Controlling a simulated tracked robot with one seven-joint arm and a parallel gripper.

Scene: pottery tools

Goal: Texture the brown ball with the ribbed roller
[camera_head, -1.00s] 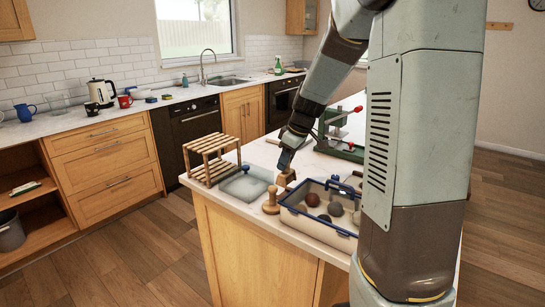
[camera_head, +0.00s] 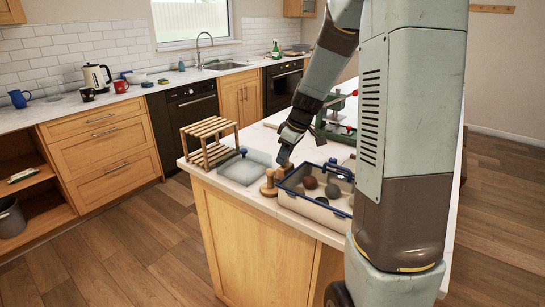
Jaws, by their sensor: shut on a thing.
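My gripper (camera_head: 284,159) is low over the island counter, just left of a cream tray with blue trim (camera_head: 305,207). It is shut on a small light wooden tool (camera_head: 281,173), partly hidden by the fingers; I cannot tell whether it has ribs. A reddish-brown ball (camera_head: 310,183) lies in the tray, right of my gripper. A grey ball (camera_head: 332,191) and a dark ball (camera_head: 322,200) lie near it. A wooden knobbed tool (camera_head: 268,184) stands on the counter beside the tray.
A slatted wooden rack (camera_head: 208,143) stands at the counter's left end. A translucent board (camera_head: 241,170) with a small blue item (camera_head: 243,152) lies between rack and tray. A green-framed device (camera_head: 333,125) with red knobs stands behind. My own column hides the right side.

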